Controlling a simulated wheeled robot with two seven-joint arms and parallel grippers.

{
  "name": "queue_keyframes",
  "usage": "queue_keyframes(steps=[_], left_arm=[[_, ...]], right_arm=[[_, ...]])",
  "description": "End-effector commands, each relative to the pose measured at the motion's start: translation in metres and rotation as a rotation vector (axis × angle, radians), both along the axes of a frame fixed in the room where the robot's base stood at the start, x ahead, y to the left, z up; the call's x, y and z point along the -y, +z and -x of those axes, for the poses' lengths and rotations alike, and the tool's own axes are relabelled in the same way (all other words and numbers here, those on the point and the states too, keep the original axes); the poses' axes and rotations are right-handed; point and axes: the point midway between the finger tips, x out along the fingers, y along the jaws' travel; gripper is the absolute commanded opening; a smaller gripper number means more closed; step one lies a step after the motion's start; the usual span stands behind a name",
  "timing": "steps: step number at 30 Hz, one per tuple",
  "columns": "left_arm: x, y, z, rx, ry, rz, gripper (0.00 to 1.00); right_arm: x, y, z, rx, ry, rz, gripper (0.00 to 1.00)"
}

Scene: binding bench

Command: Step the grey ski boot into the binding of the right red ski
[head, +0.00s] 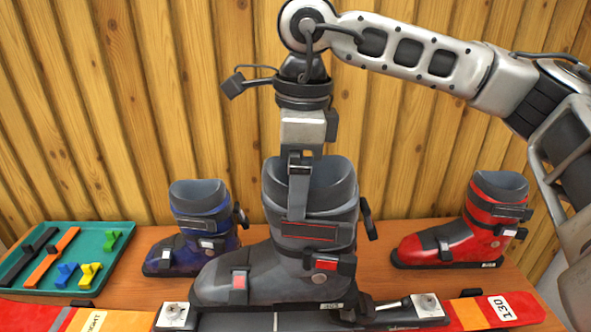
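The grey ski boot (315,232) stands upright in the middle of the head view, its toe to the left. My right gripper (298,195) comes down from above onto the boot's cuff. One finger lies against the cuff's near side; the other is hidden, and the gripper appears shut on the cuff. The red ski (468,314) runs along the front edge under the boot. Its binding has a toe piece (177,314) at the left and a heel piece (426,306) at the right. The sole is over the binding, between these pieces; I cannot tell whether it touches. My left gripper is not in view.
A blue boot (200,225) stands behind at the left, and a red boot (462,235) at the right. A teal tray (112,268) with several small coloured parts lies far left on the wooden bench (385,285). A plank wall (420,150) closes the back.

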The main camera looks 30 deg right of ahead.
Motion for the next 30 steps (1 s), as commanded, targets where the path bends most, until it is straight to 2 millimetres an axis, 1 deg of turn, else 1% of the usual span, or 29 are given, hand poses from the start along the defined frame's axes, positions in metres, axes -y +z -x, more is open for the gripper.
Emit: queue_keyframes(steps=[6, 15, 21, 30], left_arm=[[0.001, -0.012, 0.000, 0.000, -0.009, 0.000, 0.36], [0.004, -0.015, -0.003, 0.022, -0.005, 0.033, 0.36], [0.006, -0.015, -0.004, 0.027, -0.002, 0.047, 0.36], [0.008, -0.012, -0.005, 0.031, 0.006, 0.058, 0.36]], right_arm=[[0.000, -0.021, -0.001, 0.005, 0.000, -0.003, 0.23], [-0.001, -0.040, 0.000, 0.005, 0.001, -0.003, 0.23], [-0.001, -0.045, -0.001, 0.005, 0.002, -0.003, 0.23], [-0.001, -0.046, -0.001, 0.005, 0.002, -0.002, 0.23]])
